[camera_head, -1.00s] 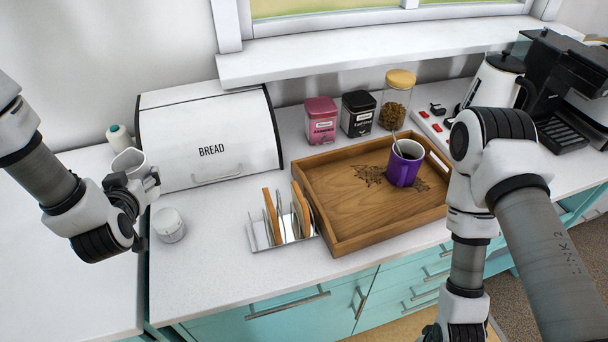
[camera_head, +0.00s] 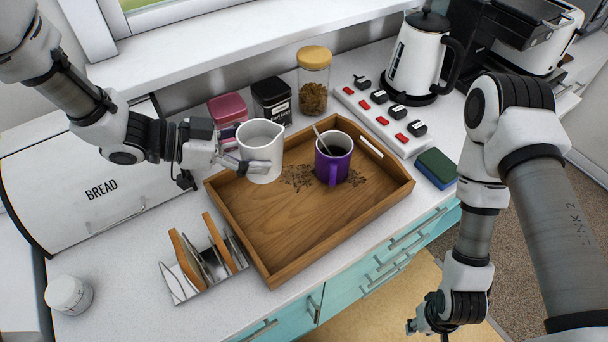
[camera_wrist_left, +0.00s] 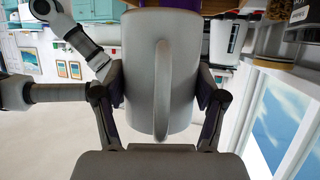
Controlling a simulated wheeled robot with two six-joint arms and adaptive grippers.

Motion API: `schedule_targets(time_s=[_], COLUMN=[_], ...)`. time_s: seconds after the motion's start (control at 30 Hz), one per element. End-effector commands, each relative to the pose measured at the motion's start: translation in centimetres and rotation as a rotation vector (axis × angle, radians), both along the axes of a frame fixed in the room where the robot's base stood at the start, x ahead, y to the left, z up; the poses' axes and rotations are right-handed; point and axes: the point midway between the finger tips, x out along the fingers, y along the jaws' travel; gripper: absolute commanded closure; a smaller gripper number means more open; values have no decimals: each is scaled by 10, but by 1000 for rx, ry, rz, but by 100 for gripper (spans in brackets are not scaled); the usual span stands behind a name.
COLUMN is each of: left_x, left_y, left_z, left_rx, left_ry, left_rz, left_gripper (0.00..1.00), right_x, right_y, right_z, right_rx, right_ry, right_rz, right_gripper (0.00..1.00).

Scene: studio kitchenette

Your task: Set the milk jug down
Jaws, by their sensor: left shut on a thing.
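The white milk jug (camera_head: 261,148) is upright in my left gripper (camera_head: 250,166), over the back left part of the wooden tray (camera_head: 290,268). Whether its base touches the tray cannot be told. In the left wrist view the jug (camera_wrist_left: 137,75) fills the middle, its handle towards the camera, with the fingers closed on both sides. A purple mug (camera_head: 333,165) with a spoon stands on the tray, right of the jug. My right gripper (camera_head: 425,318) hangs low at the bottom, small and partly hidden, and its jaws are unclear.
Pink (camera_head: 227,108) and black (camera_head: 272,98) tins and a glass jar (camera_head: 313,82) stand behind the tray. A toast rack (camera_head: 200,262) is at its front left, a power strip (camera_head: 385,112) and sponge (camera_head: 436,167) at its right. The tray's front half is bare.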

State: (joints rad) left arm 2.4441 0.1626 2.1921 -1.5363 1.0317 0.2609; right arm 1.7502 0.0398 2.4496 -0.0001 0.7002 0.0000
Motion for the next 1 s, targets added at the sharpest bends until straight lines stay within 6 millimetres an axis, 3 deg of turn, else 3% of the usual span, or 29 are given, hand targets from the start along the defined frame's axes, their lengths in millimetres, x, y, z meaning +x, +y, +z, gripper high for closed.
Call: schedule_targets(time_s=[0.2, 0.53, 0.93, 0.97, 1.0], left_x=[-3, -3, -3, -3, -3], left_y=[-1, -1, -1, -1, -1], left_z=[-42, -95, -103, -103, -102], left_rx=[-1, -1, -1, 0, 0], left_ry=[4, 2, -1, -1, -1], left_rz=[-16, -14, -13, -13, -13], left_gripper=[82, 82, 82, 22, 19], right_x=[-1, 0, 0, 0, 0], right_y=[0, 0, 0, 0, 0], right_z=[4, 9, 6, 6, 7], right_rx=[0, 0, 0, 0, 0], right_ry=[1, 1, 1, 1, 1], right_rz=[0, 0, 0, 0, 0], right_gripper=[65, 65, 65, 65, 65])
